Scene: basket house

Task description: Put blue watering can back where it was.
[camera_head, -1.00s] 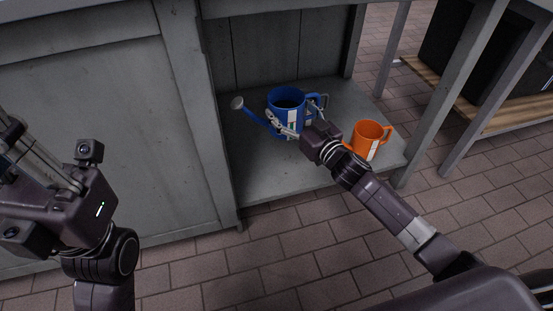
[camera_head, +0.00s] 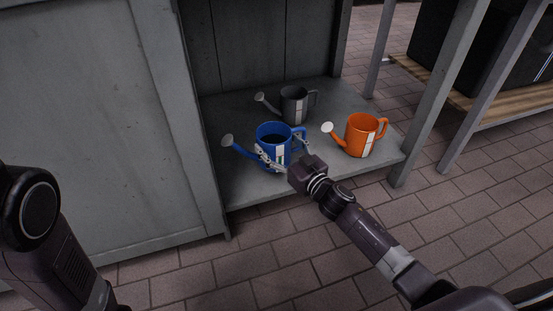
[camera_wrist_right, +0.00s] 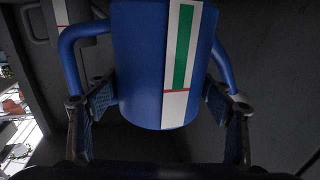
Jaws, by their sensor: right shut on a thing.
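The blue watering can (camera_head: 268,133) is at the front left of the grey shelf (camera_head: 235,183), upright, its spout pointing left. I cannot tell whether its base touches the shelf. My right gripper (camera_head: 284,160) is shut on it from the front. In the right wrist view, the fingers (camera_wrist_right: 160,108) hold both sides of the blue can's body (camera_wrist_right: 140,60), which has a white and green stripe. My left gripper is out of view; only part of my left arm shows at lower left in the head view.
A dark grey watering can (camera_head: 293,106) stands behind the blue one; it also shows in the right wrist view (camera_wrist_right: 72,14). An orange watering can (camera_head: 361,136) stands to the right. A cabinet wall (camera_head: 110,120) bounds the left, and a post (camera_head: 437,100) the right.

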